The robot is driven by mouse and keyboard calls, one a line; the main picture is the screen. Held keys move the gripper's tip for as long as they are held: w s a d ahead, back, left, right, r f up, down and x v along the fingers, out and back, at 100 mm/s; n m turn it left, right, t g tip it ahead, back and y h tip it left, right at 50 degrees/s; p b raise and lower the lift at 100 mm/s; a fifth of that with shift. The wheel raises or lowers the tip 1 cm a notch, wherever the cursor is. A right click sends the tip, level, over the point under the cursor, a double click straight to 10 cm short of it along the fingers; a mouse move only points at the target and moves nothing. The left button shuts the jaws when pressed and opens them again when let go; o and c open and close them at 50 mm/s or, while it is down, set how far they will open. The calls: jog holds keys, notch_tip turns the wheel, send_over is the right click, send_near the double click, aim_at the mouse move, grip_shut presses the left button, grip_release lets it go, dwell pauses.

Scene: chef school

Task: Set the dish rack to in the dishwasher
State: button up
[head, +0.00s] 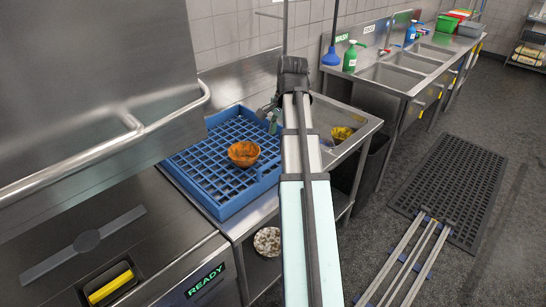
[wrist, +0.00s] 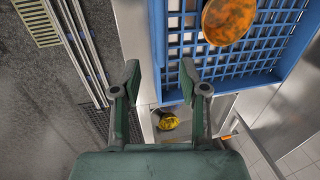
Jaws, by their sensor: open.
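The blue dish rack (head: 248,199) sits on the steel counter right beside the dishwasher (head: 80,70). One orange-brown bowl (head: 243,154) stands in its grid. The dishwasher is at the left, its steel hood raised above a bed (head: 150,240) with a grey spray arm. My gripper (head: 268,108) is at the rack's far right side in the head view, largely hidden behind my arm. In the wrist view my gripper (wrist: 160,77) is open with nothing between its fingers. The rack's blue wall (wrist: 275,78) and the bowl (wrist: 228,20) lie above and right of the fingers there.
A yellow item (head: 342,134) lies in the basin right of the rack. A dark bin (head: 372,160) stands beside that counter. A speckled plate (head: 267,242) is on the shelf below. Sinks (head: 395,78) with a green bottle (head: 350,57) run along the back. A black mat (head: 452,190) covers the floor.

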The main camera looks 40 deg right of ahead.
aim_at(273, 161)
jog(key=f+p, duration=0.1)
jog(key=f, duration=0.3)
jog(key=w+f, duration=0.1)
jog(key=f, duration=0.3)
jog(key=w+f+p, duration=0.1)
jog(key=f, duration=0.3)
jog(key=shift+w+a+p, duration=0.15)
jog(key=shift+p, duration=0.15)
jog(key=shift+r, duration=0.1)
grip_shut()
